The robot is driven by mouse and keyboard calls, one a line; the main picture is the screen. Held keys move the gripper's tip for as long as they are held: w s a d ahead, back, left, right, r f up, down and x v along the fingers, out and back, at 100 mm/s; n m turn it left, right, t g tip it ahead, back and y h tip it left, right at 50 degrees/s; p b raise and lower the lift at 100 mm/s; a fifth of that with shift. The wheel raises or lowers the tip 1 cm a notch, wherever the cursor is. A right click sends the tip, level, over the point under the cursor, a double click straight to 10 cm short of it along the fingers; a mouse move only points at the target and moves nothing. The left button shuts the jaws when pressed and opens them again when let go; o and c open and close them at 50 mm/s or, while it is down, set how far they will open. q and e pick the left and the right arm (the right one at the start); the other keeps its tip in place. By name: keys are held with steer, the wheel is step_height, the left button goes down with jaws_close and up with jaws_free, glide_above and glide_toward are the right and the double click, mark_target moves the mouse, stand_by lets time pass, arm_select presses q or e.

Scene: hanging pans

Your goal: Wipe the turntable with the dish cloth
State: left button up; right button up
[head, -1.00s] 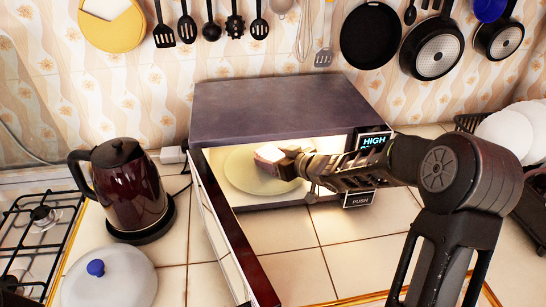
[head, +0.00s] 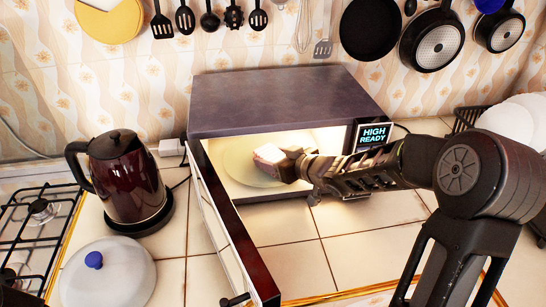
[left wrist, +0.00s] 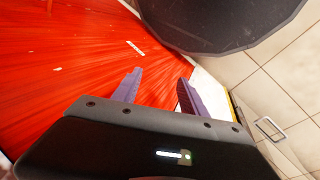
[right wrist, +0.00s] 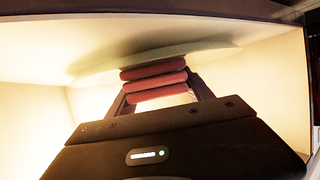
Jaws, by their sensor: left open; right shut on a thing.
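My right gripper (head: 294,167) reaches in from the right and is shut on the cloth. The turntable (head: 238,163) is a pale round plate on the microwave floor; its pale surface (right wrist: 105,68) also shows just beyond the cloth. The cloth is over or against the plate; I cannot tell how firmly it touches. My left gripper (left wrist: 157,92) is open and empty, outside the head view.
The microwave (head: 280,98) has its door (head: 235,235) swung open toward me on the left. A kettle (head: 127,180) and a white lid (head: 108,275) stand left of the door, beside the stove (head: 35,225). White plates (head: 510,125) are at the right. Pans and utensils hang above.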

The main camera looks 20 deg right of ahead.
mark_target(272, 147)
steer(key=shift+f, duration=0.1)
steer(key=shift+w+d+p, duration=0.15)
steer(key=shift+w+p, duration=0.1)
steer(key=shift+p, duration=0.1)
steer(key=shift+w+d+p, duration=0.3)
steer(key=shift+w+p, duration=0.3)
steer(key=shift+w, duration=0.3)
steer(key=shift+w+d, duration=0.2)
steer(key=shift+w, duration=0.25)
steer(key=shift+p, duration=0.3)
steer(key=shift+r+p, duration=1.15)
steer(key=shift+r, duration=0.25)
steer(key=shift+a+f, duration=0.1)
